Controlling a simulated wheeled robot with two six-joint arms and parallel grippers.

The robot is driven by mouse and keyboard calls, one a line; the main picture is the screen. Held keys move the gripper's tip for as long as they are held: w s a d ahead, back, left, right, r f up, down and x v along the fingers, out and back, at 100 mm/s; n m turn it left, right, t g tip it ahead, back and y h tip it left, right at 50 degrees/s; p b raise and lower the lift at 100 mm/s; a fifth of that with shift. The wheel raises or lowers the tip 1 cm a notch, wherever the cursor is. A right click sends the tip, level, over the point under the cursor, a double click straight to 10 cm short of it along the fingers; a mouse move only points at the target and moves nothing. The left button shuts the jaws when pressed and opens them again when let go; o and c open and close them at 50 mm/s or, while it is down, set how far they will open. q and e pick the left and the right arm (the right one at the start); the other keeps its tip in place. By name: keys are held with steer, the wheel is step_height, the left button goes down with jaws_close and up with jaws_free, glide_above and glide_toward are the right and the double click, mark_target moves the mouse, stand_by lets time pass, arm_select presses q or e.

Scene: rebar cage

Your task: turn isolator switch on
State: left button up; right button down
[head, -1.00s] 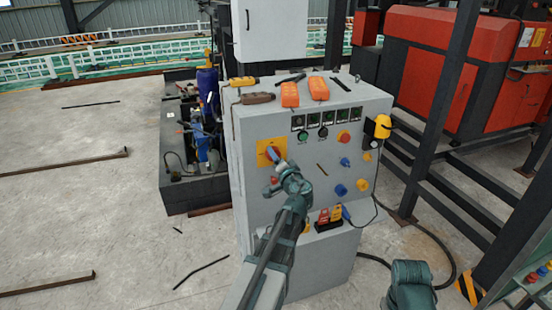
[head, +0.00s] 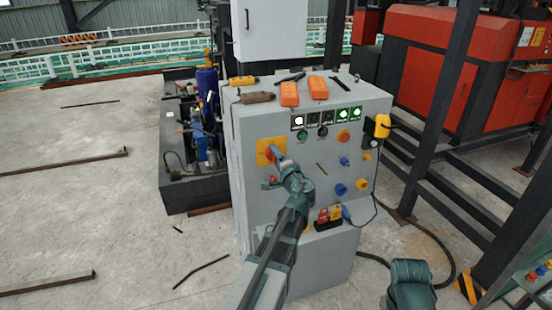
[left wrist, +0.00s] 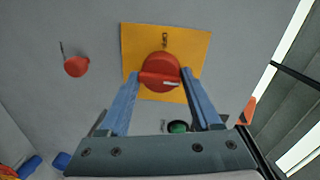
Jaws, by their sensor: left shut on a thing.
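The isolator switch is a red rotary knob (left wrist: 160,70) on a yellow plate (left wrist: 195,45), which also shows on the front of the grey control cabinet (head: 262,148) in the head view. My left gripper (left wrist: 162,75) has its two blue fingers on either side of the knob's raised bar and is shut on it. In the head view my left gripper (head: 277,157) partly covers the knob. My right gripper is not in view.
A smaller red knob (left wrist: 76,66) and a green button (left wrist: 178,127) are near the switch. Orange remotes (head: 290,94) lie on top. Dark steel posts (head: 440,110) stand at right.

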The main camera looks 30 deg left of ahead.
arm_select(q)
steer(key=o, duration=1.3)
steer(key=shift+o, duration=0.2)
steer(key=p+v, duration=0.1)
steer(key=v, duration=1.2)
steer(key=shift+s+d, duration=0.25)
